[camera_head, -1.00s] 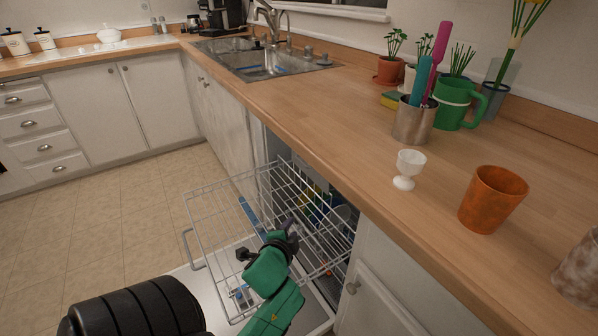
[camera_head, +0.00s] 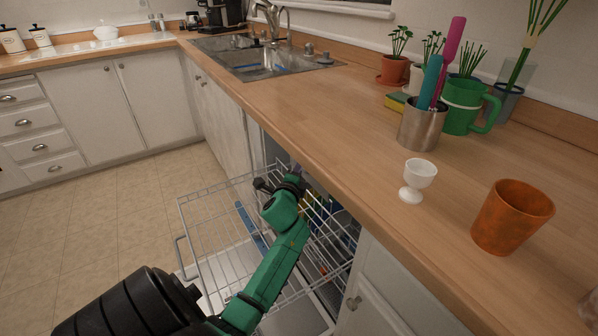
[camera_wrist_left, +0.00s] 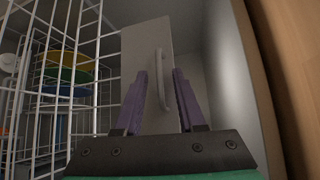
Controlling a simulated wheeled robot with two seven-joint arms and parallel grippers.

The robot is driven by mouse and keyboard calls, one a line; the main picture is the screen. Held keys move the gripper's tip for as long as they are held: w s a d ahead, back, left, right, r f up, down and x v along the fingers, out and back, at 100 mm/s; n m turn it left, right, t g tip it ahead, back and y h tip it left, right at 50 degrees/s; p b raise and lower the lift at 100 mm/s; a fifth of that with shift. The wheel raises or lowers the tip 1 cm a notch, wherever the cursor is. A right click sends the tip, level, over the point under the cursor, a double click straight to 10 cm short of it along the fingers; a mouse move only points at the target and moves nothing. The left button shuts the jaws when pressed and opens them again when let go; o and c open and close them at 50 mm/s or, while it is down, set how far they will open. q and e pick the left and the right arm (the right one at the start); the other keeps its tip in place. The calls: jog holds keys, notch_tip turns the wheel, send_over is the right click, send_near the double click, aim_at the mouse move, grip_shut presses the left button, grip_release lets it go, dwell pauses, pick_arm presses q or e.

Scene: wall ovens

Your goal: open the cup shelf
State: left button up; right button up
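A white wire rack (camera_head: 200,220) stands pulled out of the dishwasher under the counter, and it fills the left of the left wrist view (camera_wrist_left: 105,35). My left gripper (camera_head: 296,171) is over the rack's inner part, close under the counter edge. In the left wrist view its purple fingers (camera_wrist_left: 160,90) are apart with nothing held between them. Beyond them is a pale panel (camera_wrist_left: 145,40) with a light bar handle (camera_wrist_left: 161,75); I cannot tell whether the fingers reach it. Colored dishes (camera_wrist_left: 68,75) show behind the wires. My right gripper is not in view.
The wooden counter (camera_head: 330,125) overhangs the dishwasher; its edge (camera_wrist_left: 265,60) runs along the right of the left wrist view. On it are an orange cup (camera_head: 510,215), white egg cup (camera_head: 417,180) and metal utensil holder (camera_head: 417,125). Floor at left is clear.

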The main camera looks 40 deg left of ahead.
pick_arm(q)
grip_shut()
dwell(1.4)
